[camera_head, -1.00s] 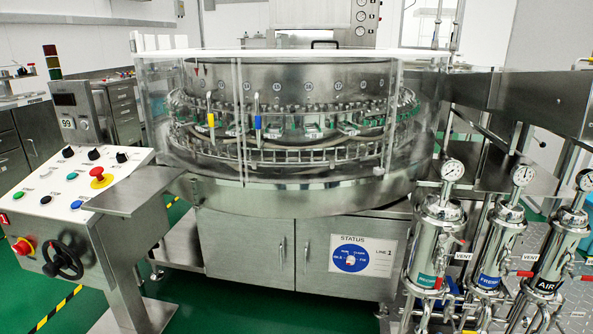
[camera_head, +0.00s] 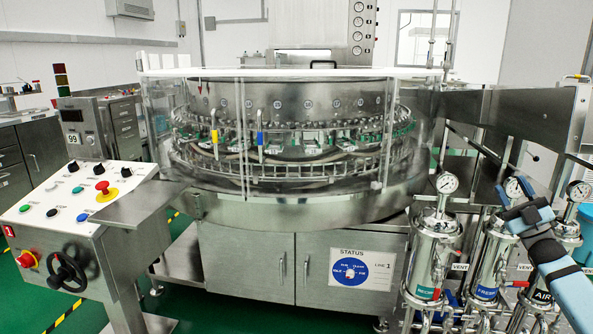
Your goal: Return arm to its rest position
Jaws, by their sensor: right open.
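My right arm comes in from the lower right edge, with blue and black links. My right gripper (camera_head: 515,192) is at its upper end, in front of the middle and right steel filter housings. It is open, and nothing shows between its fingers. I cannot tell whether it touches the gauges behind it. It hides part of the middle gauge and of the right housing. My left gripper is not in view.
The rotary washer (camera_head: 290,130) fills the middle, behind clear guards. A control panel (camera_head: 80,200) with buttons and a black handwheel stands at left. Steel filter housings (camera_head: 433,255) with gauges stand at right. Green floor (camera_head: 240,313) is free in front of the cabinet.

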